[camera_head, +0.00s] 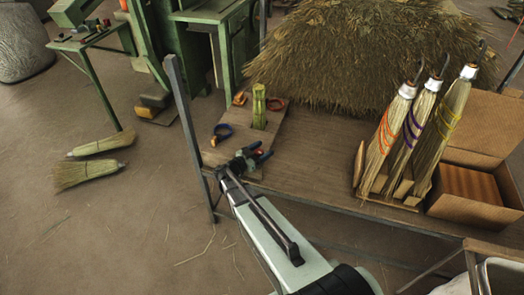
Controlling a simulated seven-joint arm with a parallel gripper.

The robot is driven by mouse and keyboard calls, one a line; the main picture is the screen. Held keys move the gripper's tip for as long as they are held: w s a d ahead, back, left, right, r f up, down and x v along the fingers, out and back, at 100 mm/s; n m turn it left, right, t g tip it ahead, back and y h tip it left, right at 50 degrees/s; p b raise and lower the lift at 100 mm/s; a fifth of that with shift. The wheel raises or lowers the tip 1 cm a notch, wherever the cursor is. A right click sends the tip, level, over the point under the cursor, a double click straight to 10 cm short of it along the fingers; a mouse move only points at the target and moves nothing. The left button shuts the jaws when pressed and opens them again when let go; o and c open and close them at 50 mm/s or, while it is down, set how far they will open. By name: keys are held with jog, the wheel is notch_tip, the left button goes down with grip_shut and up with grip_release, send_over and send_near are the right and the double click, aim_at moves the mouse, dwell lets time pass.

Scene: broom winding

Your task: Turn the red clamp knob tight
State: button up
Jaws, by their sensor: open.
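A bound straw bundle (259,106) stands upright on a wooden board (242,119) at the left end of the bench. A small dark red part (277,104) shows just right of the bundle. It may be the red clamp knob, but it is too small to tell its shape or how tight it is. My gripper (254,152) is at the bench's front left edge, nearer to the camera than the bundle and apart from it. It is open, with nothing seen between its dark fingers.
Three brooms (416,128) stand at the bench's right, beside an open cardboard box (470,183). A straw heap (365,50) fills the back. The bench's middle (315,150) is clear.

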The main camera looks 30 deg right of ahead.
jog(key=v, duration=1.3)
jog(key=shift+a, duration=0.4)
jog(key=shift+s, duration=0.1)
